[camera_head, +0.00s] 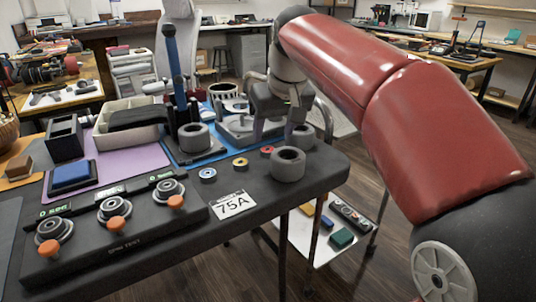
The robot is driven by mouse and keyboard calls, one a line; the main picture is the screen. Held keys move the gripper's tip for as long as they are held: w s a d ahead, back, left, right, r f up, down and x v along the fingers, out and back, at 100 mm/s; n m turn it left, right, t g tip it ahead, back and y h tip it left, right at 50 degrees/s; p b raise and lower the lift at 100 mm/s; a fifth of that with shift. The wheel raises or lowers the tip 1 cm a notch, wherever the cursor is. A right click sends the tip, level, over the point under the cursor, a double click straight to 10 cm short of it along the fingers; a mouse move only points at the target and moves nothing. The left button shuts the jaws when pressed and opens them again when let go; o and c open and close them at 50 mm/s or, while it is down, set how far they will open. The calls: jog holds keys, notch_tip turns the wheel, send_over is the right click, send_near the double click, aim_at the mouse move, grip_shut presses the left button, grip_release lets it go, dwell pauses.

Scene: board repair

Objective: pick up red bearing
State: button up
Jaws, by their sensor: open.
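The red bearing (267,151) is a small ring lying flat on the dark table (150,220), near its right end. My gripper (275,132) is open and points down, just above and behind the red bearing in the picture. Nothing shows between its fingers. One finger ends close to the bearing, but I cannot tell the exact gap.
A yellow bearing (240,163) and a blue bearing (208,174) lie to the left. Grey cylinders (288,165) stand close by. A "75A" card (233,204) and a board with orange knobs (110,235) are in front. The table's right edge is close.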

aim_at(268, 149)
jog(key=x, duration=0.5)
jog(key=shift+w+a+f+b, duration=0.15)
jog(key=shift+w+f+b, duration=0.1)
jog(key=shift+w+b, duration=0.15)
jog(key=c, duration=1)
jog(key=shift+c, duration=0.2)
jog(key=shift+r, duration=0.15)
